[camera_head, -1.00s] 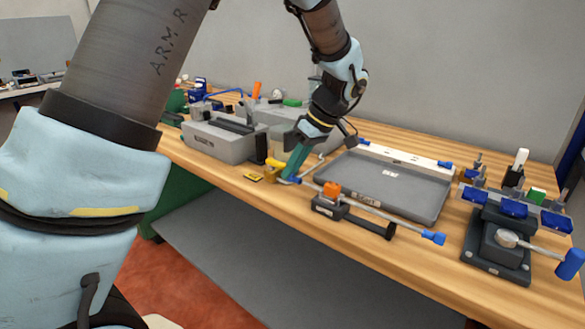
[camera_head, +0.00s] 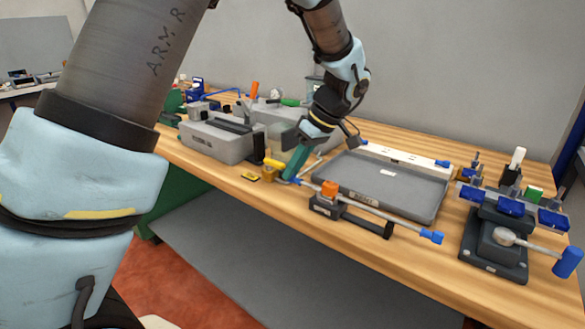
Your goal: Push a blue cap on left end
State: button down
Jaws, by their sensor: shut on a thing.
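A thin grey rod (camera_head: 373,217) lies across a dark clamp fixture (camera_head: 325,208) with an orange block (camera_head: 329,188) on top, near the table's front edge. A blue cap (camera_head: 433,237) sits on the rod's right end. My gripper (camera_head: 289,179), with teal fingers, points down at the rod's left end. It is shut on a small blue cap (camera_head: 297,181), which is mostly hidden by the fingers. The cap is at or against the rod's left end; how far it is on the rod cannot be told.
A grey tray (camera_head: 372,202) lies behind the rod. A dark press with a blue-ended lever (camera_head: 568,263) stands at the right. A grey box (camera_head: 212,141) and a yellow piece (camera_head: 272,164) stand left of my gripper. The wooden front edge runs close below the fixture.

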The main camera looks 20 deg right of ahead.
jog(key=shift+s+d, duration=0.35)
jog(key=shift+s, duration=0.3)
jog(key=shift+c, duration=2.4)
grip_release()
jog(key=shift+r, duration=0.15)
notch_tip(320, 180, up, 7)
jog(key=p, duration=0.4)
